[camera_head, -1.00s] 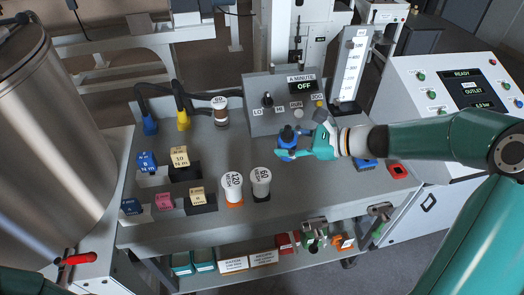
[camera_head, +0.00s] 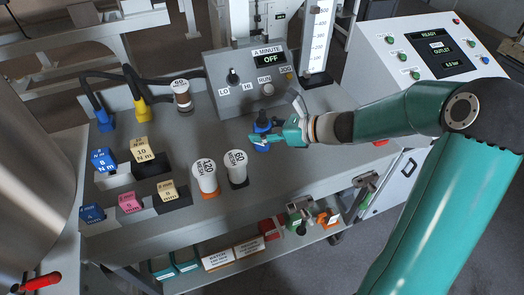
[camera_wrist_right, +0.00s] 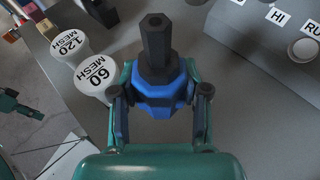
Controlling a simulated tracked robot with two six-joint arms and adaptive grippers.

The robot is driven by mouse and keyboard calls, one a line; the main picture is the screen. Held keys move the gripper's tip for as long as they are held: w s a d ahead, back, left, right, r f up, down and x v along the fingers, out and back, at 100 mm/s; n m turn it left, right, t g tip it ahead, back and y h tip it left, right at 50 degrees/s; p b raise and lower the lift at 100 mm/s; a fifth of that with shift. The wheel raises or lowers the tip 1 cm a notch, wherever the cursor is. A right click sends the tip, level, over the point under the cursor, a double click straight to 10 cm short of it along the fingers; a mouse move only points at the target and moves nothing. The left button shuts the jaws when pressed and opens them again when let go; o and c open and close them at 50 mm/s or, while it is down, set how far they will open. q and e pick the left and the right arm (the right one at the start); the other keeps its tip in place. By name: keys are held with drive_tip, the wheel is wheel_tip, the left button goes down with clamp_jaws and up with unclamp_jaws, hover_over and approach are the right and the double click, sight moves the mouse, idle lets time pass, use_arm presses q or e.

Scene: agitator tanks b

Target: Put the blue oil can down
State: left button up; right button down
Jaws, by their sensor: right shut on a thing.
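The blue oil can (camera_head: 262,129), with a dark spout, is upright in my right gripper (camera_head: 263,139), in front of the grey control box. In the right wrist view the can (camera_wrist_right: 158,92) sits between the two fingers, which are shut on its sides. Its base is close to the grey bench top (camera_head: 300,165); I cannot tell if it touches. My left gripper is not in the head view; a small teal and dark part at the left edge of the wrist view (camera_wrist_right: 14,106) may be it.
White 60 mesh (camera_head: 236,166) and 120 mesh (camera_head: 206,175) jars stand left of the can. The control box (camera_head: 250,85) is behind it. Labelled blocks (camera_head: 142,149) stand farther left. Bench top to the right of the can is mostly clear.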

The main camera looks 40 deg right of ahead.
sight(263, 148)
wheel_tip(263, 148, down, 7)
drive_tip(key=shift+r+b, duration=0.1)
drive_tip(key=shift+b, duration=0.4)
drive_tip(key=c, duration=0.6)
unclamp_jaws()
drive_tip(key=shift+s+d, duration=0.1)
drive_tip(key=v, duration=1.1)
drive_tip(key=shift+s+d+r, duration=0.1)
drive_tip(key=shift+s+r, duration=0.15)
drive_tip(key=shift+s, duration=0.1)
